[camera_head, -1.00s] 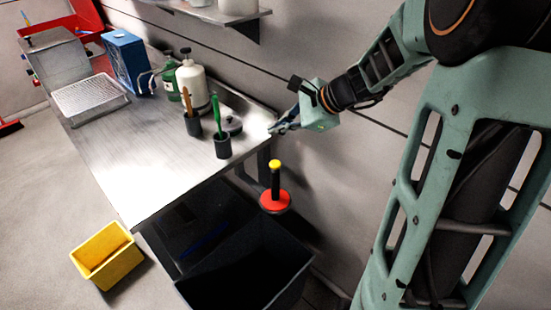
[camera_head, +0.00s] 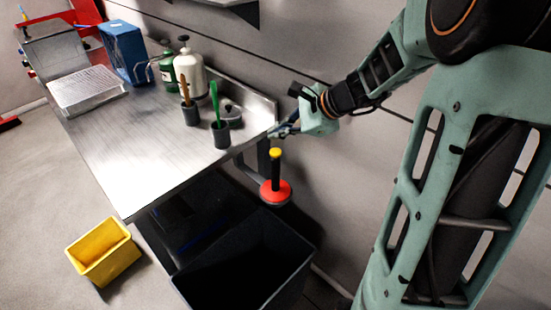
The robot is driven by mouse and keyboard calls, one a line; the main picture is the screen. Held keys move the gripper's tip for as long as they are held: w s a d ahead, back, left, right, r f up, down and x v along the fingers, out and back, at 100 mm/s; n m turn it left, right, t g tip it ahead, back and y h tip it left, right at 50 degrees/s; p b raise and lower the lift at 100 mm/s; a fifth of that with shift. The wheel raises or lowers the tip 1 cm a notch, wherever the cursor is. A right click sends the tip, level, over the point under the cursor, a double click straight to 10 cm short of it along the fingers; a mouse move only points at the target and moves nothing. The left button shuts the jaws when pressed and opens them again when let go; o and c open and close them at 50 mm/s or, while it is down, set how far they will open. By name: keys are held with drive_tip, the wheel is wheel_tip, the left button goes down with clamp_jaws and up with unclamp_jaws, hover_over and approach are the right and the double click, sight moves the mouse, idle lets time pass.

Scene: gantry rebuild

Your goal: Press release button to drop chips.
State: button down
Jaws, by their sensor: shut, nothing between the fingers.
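A yellow round button (camera_head: 275,153) sits on top of a black upright handle with a red disc (camera_head: 275,191) at its lower end. This part stands out just off the table's right end, above a large black bin (camera_head: 248,262). My gripper (camera_head: 272,132) is shut and empty, pointing left near the table's right corner. In the picture it lies a little above the yellow button; I cannot tell if they touch, but a gap shows between them. I see no chips; the bin's inside is dark.
A metal table (camera_head: 150,155) carries two dark cups (camera_head: 220,134) with a green and a brown handle, bottles (camera_head: 190,75), a blue box (camera_head: 125,52) and a wire-like tray (camera_head: 88,92). A yellow bin (camera_head: 103,252) stands on the floor. The wall is close behind my arm.

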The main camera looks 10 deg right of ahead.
sight(278, 153)
drive_tip(key=shift+f+b, duration=0.85)
drive_tip(key=shift+f, duration=0.65)
drive_tip(key=shift+f, duration=0.1)
drive_tip(key=shift+f+b, duration=0.3)
drive_tip(key=shift+b, duration=0.15)
drive_tip(key=shift+f+b, duration=0.6)
drive_tip(key=shift+f, duration=0.05)
idle(0.7)
idle(0.3)
drive_tip(key=shift+r+p, duration=0.85)
drive_tip(key=shift+r, duration=0.2)
wheel_tip(278, 153, up, 5)
drive_tip(key=p, duration=0.4)
drive_tip(key=shift+r, duration=0.1)
